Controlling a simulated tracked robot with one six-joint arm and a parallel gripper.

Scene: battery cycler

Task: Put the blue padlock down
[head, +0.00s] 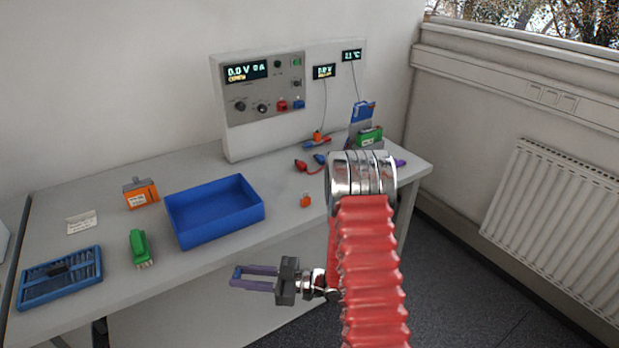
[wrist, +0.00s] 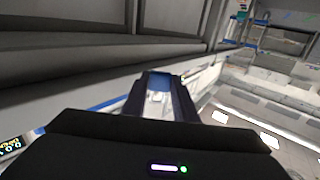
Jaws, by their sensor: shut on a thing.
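My gripper (head: 236,278) is in front of the desk's near edge in the head view, pointing left. It is shut on the blue padlock. Only a small blue bit of the padlock (head: 238,271) shows by the fingertips in the head view. In the wrist view the padlock (wrist: 157,78) shows as a blue and silvery shape between the dark fingers of my gripper (wrist: 158,98); much of it is hidden.
A blue bin (head: 213,235) stands on the grey desk (head: 100,200). Around it are an orange block (head: 140,193), a green connector-like piece (head: 139,246), a blue slotted tray (head: 60,277) and a small orange thing (head: 305,201). The cycler (head: 255,105) stands behind, with leads.

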